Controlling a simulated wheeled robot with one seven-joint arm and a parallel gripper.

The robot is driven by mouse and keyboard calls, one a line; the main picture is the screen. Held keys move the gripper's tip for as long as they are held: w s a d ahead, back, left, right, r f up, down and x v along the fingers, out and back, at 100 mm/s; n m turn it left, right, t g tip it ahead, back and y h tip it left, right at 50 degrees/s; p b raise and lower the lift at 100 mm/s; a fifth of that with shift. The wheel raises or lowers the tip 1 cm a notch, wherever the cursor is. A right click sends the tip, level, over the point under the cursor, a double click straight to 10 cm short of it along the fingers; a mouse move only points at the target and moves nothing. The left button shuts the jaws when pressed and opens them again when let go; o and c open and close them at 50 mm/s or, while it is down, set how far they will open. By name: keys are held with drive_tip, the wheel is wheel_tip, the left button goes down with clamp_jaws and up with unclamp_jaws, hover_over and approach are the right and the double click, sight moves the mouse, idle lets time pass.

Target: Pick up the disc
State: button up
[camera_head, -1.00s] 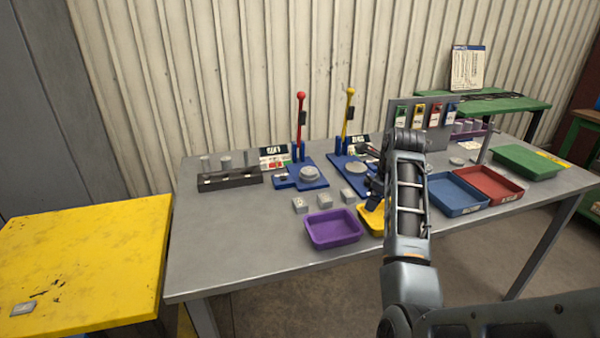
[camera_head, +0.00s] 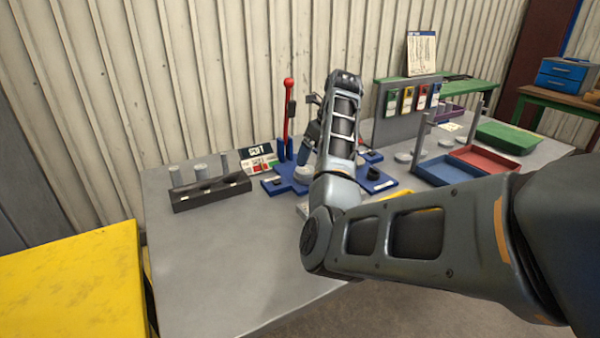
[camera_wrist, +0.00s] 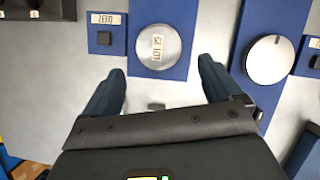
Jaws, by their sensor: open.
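A round grey disc (camera_wrist: 157,50) with a white lot label lies on a blue press base (camera_wrist: 178,17) in the wrist view. My gripper (camera_wrist: 161,72) is open and empty, its two dark blue fingers spread to the near left and near right of this disc. In the head view the disc (camera_head: 303,173) on the left press shows only in part behind my arm. A second, plain-topped disc (camera_wrist: 269,60) lies on the blue base to the right in the wrist view.
The red lever (camera_head: 287,115) stands upright behind the left press. A dark rack (camera_head: 210,192) with grey cylinders is to its left. Blue (camera_head: 447,172) and red (camera_head: 488,158) trays lie to the right. The table's front left is clear.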

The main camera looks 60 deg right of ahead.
sight(306, 169)
drive_tip(key=x, duration=0.5)
drive_tip(key=shift+w+f, duration=0.3)
drive_tip(key=shift+w, duration=0.05)
drive_tip(key=shift+r, duration=0.15)
drive_tip(key=c, duration=1.6)
